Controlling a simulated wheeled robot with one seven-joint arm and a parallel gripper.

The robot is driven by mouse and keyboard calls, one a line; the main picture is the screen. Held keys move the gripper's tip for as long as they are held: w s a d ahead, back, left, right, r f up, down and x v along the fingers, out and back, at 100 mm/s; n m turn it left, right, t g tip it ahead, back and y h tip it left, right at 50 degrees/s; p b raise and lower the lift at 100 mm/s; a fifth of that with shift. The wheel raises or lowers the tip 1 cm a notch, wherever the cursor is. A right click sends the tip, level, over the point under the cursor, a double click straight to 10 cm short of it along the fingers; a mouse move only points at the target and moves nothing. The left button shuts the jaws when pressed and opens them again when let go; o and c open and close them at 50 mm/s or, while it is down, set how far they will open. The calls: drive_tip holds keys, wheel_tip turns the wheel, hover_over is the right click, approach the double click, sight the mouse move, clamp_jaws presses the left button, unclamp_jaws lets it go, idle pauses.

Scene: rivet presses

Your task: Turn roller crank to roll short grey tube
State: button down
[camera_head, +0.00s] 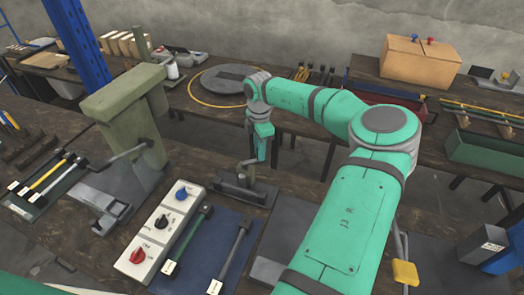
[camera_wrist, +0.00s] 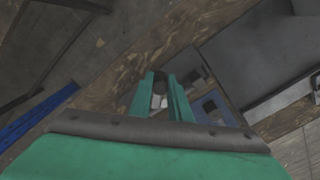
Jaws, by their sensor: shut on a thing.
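The roller (camera_head: 246,190), a small dark device on a flat base, stands on the near bench at the middle of the head view. My gripper (camera_head: 262,155) points down just above it, at its crank. In the wrist view my gripper (camera_wrist: 160,92) has its two green fingers close around a dark, round-ended piece (camera_wrist: 160,76), which looks like the crank's handle. The rest of the crank is mostly hidden by the fingers. I cannot make out a short grey tube in the roller. A grey rod with a white tag (camera_head: 232,254) lies on the blue mat.
A control box (camera_head: 162,232) with blue, black and red knobs stands left of the mat (camera_head: 205,262). A green rod (camera_head: 188,238) lies beside it. An olive press (camera_head: 128,110) stands at left. A wooden box (camera_head: 418,62) and green tray (camera_head: 485,155) are at right.

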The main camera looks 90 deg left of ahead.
drive_tip(key=c, duration=1.6)
unclamp_jaws()
drive_tip(key=shift+c, duration=0.2)
wheel_tip(320, 180, up, 11)
drive_tip(key=shift+f, duration=0.1)
